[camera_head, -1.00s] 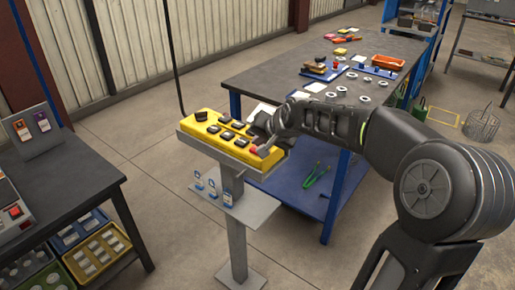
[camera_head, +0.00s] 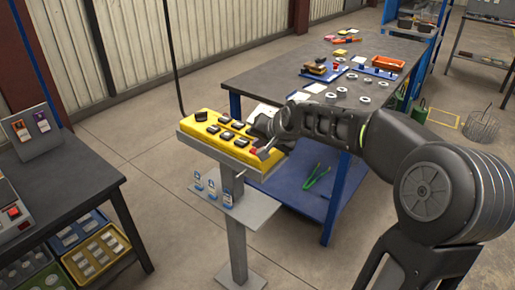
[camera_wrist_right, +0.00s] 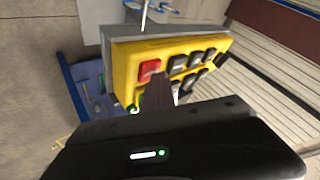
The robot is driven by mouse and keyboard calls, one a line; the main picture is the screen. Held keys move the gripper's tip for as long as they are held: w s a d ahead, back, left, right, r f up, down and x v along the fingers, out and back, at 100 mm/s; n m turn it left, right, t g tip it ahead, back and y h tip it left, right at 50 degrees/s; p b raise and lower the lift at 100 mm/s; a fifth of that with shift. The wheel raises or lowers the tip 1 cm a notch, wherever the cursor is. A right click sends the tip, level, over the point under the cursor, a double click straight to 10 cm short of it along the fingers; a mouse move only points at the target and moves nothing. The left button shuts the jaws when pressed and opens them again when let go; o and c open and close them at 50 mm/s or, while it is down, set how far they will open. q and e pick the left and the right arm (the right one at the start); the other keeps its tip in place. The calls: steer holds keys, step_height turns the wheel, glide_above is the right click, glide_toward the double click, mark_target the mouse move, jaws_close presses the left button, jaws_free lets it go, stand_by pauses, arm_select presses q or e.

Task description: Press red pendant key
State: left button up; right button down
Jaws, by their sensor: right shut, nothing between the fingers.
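The yellow pendant (camera_head: 205,131) lies in a grey tray on a post, with several dark keys on its top face. The red key (camera_wrist_right: 149,70) is at the pendant's near right end; in the head view only a small part of it (camera_head: 254,151) shows beside my fingertips. My right gripper (camera_head: 263,154) is shut and empty, its tips at the red key. In the right wrist view the shut fingers (camera_wrist_right: 158,88) reach up to the red key's edge. I cannot tell whether they touch it or whether it is pressed down. My left gripper is not in view.
The grey post (camera_head: 236,250) carries a small shelf (camera_head: 247,209) with several blue-and-white tags. A dark workbench (camera_head: 300,85) with parts stands behind my right arm. A dark table (camera_head: 70,175) is at the left. The floor between is clear.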

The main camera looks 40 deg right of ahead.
steer(key=shift+r+p, duration=0.65)
steer(key=shift+r, duration=0.2)
steer(key=shift+r+p, duration=1.95)
steer(key=shift+r, duration=0.6)
steer(key=shift+f, duration=0.1)
